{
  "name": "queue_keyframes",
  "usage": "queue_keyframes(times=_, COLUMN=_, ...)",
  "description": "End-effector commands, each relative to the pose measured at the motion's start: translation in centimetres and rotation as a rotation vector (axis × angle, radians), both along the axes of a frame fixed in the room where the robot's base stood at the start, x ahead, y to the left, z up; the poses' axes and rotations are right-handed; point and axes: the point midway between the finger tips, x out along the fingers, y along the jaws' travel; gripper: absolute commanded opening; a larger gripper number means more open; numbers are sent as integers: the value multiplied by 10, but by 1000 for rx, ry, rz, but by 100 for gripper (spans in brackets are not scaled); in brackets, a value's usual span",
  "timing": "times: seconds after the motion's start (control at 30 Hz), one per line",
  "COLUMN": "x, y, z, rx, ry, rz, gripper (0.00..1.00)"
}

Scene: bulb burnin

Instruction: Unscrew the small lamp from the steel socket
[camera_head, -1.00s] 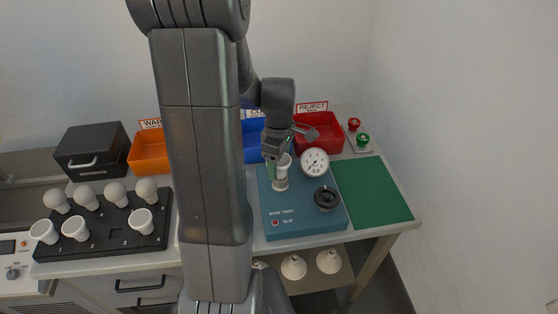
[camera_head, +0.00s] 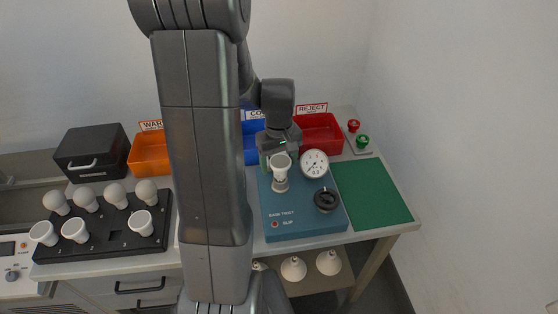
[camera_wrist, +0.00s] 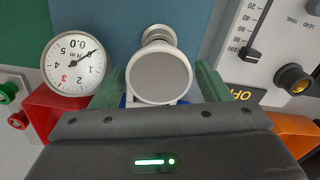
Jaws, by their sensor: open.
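The small lamp (camera_head: 281,161), white with a flat grey face, stands upright in the steel socket (camera_head: 280,185) on the blue base-twist box (camera_head: 295,222). In the wrist view the lamp (camera_wrist: 160,78) faces me, with the steel socket (camera_wrist: 158,35) behind it. My gripper (camera_head: 278,142) is open at the lamp. Its two green fingers stand on either side of the lamp in the wrist view (camera_wrist: 158,84), with a small gap visible on each side. I cannot tell whether either finger touches it.
A round dial gauge (camera_head: 314,163) and a black knob (camera_head: 326,199) are close to the socket on the box. Red (camera_head: 320,135), blue (camera_head: 250,150) and orange (camera_head: 149,153) bins stand behind. A black rack (camera_head: 106,232) of lamps is at left. The green mat (camera_head: 371,192) is clear.

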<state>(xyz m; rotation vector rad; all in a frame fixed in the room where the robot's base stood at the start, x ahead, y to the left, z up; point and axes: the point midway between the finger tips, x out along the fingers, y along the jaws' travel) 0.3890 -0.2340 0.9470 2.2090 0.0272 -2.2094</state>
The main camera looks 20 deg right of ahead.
Motion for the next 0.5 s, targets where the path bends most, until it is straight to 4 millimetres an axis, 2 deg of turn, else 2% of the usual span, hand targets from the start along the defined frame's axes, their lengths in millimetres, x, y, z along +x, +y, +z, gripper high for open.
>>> queue_keyframes(times=0.1, x=0, y=0, z=0, rx=0, ry=0, rz=1, gripper=68)
queue_keyframes(times=0.3, x=0, y=0, z=0, rx=0, ry=0, rz=2, gripper=31)
queue_keyframes(times=0.5, x=-1, y=0, z=0, rx=0, ry=0, rz=70, gripper=31)
